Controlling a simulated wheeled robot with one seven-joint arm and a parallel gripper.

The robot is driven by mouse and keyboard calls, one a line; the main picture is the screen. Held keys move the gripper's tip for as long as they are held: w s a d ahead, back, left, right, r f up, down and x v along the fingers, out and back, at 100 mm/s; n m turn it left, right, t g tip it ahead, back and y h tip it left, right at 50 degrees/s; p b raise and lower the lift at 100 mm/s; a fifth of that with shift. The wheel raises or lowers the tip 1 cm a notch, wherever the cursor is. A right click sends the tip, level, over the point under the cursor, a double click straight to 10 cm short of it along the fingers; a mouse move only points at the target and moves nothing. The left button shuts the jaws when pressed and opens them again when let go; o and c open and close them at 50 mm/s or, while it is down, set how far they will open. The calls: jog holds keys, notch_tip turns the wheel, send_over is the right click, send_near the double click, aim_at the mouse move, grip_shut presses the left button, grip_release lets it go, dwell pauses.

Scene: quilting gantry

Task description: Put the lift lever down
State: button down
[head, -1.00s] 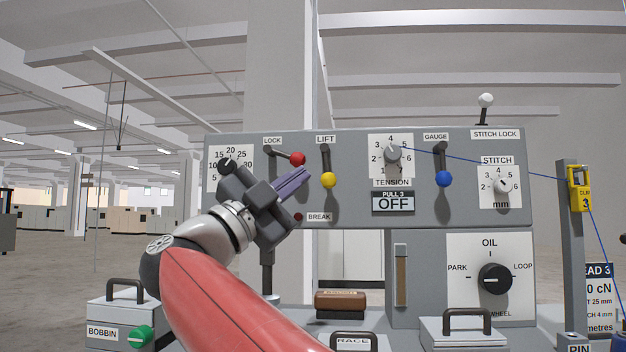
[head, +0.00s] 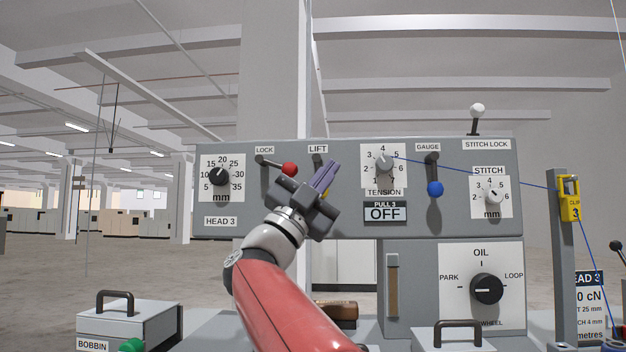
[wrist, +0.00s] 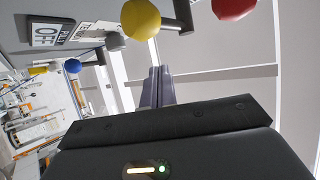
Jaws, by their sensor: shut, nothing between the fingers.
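The lift lever has its pivot under the LIFT label (head: 317,148) on the grey panel. The yellow knob shows more plainly in the wrist view (wrist: 141,18), beyond my fingertips and a little to the left. My gripper (head: 329,172) is shut and empty, with its purple fingers pointing up in front of the lever. The fingers also show in the wrist view (wrist: 158,72). I cannot tell whether they touch the lever.
The lock lever's red knob (head: 289,169) is close on the left of my gripper. The tension dial (head: 384,162) and the PULL 3 OFF plate (head: 385,212) are on the right. The gauge lever's blue knob (head: 435,189) hangs farther right. A blue thread runs to the yellow clip (head: 570,198).

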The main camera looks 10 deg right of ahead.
jog(key=w+f, duration=0.1)
jog(key=w+a+f, duration=0.1)
jog(key=shift+w+f, duration=0.15)
jog(key=shift+w, duration=0.2)
jog(key=shift+d, duration=0.1)
jog(key=shift+w+a+f+b, duration=0.2)
jog(key=shift+w+a+b, duration=0.1)
jog(key=shift+w+a, duration=0.25)
jog(key=shift+s, duration=0.1)
